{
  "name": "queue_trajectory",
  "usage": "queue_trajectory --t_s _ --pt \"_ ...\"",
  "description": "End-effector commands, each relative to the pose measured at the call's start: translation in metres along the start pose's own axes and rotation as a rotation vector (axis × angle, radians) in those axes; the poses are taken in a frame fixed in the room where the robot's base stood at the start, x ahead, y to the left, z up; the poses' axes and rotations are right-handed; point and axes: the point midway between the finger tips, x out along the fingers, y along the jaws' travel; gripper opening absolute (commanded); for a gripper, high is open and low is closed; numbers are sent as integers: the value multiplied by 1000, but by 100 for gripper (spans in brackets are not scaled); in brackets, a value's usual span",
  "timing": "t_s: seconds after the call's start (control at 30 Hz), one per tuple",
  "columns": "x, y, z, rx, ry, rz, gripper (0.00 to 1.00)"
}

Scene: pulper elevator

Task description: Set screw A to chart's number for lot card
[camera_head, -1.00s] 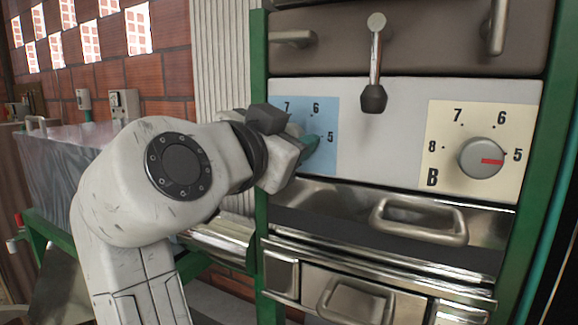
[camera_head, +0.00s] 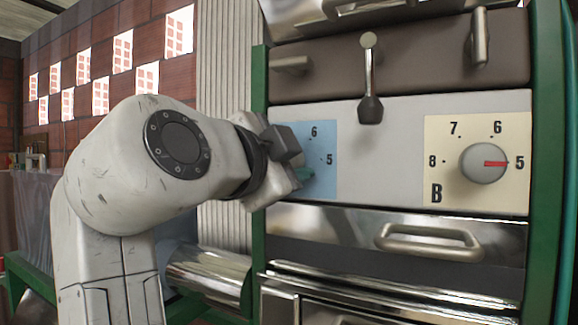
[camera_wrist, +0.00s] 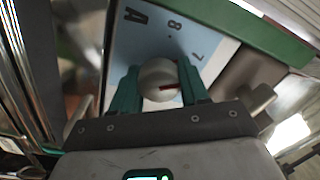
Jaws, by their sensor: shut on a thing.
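Screw A is a round grey knob (camera_wrist: 157,74) with a red mark, on a blue dial plate (camera_head: 325,145). The wrist view shows the letter A and the numbers 8 and 7 on this plate. My gripper (camera_wrist: 158,92), with green fingers, is shut on the knob, one finger on each side. In the wrist view the red mark points right, toward the right finger, a little past the 7. In the head view my gripper (camera_head: 303,174) hides the knob; 6 and 5 show beside it. No chart or lot card is in view.
A cream dial plate B (camera_head: 450,135) on the right has a grey knob (camera_head: 482,164) with its red mark at 5. A lever (camera_head: 369,80) hangs between the dials. A drawer handle (camera_head: 428,242) sits below. A green post (camera_head: 260,150) stands left of the panel.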

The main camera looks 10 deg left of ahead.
Motion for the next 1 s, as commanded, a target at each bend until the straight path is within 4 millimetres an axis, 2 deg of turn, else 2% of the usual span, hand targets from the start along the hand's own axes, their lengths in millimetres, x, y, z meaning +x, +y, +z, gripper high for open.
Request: queue_trajectory --t_s 0.43,0.47,0.6,0.7,1.0 --pt "0 0 -2 11 3 0 14" --pt "0 0 -2 11 3 0 46" --pt "0 0 -2 10 3 0 59" --pt "0 0 -1 10 2 0 68" --pt "-3 0 0 9 0 0 68"
